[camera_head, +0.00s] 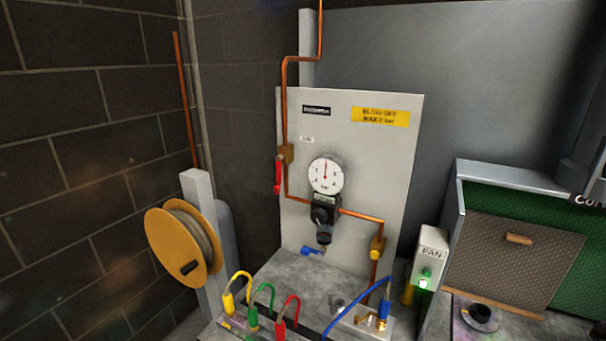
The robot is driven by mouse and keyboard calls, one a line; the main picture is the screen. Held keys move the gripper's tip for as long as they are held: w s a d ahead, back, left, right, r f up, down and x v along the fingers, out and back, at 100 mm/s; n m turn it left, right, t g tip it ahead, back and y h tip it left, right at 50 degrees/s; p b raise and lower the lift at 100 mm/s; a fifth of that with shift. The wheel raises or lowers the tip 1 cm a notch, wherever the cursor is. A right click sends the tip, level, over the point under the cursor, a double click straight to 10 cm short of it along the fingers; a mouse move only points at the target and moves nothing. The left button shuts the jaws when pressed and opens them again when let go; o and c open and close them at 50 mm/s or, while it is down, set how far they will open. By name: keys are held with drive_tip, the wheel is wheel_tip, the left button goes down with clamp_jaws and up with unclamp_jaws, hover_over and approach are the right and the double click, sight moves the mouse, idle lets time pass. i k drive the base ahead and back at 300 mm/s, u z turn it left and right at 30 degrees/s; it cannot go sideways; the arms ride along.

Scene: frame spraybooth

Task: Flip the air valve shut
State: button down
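A brass valve (286,153) with a red lever (278,175) sits on the vertical copper pipe at the left edge of a pale panel (400,150). The red lever hangs down, roughly along the pipe. A round white gauge (325,176) is to its right, with its needle pointing about straight up. Below the gauge is a black regulator (324,215), with a small blue lever (312,251) under it. A second brass fitting (377,247) is on the pipe at the lower right of the panel. My gripper is not in view.
A yellow hose reel (182,246) stands at the left. Yellow, green and red hose loops (262,306) and a blue hose (357,308) rise in front of the panel. A fan switch box (429,262) with a lit green button and a spray booth (510,240) are at the right.

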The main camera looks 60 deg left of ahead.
sight(278, 189)
drive_tip(key=u, duration=2.35)
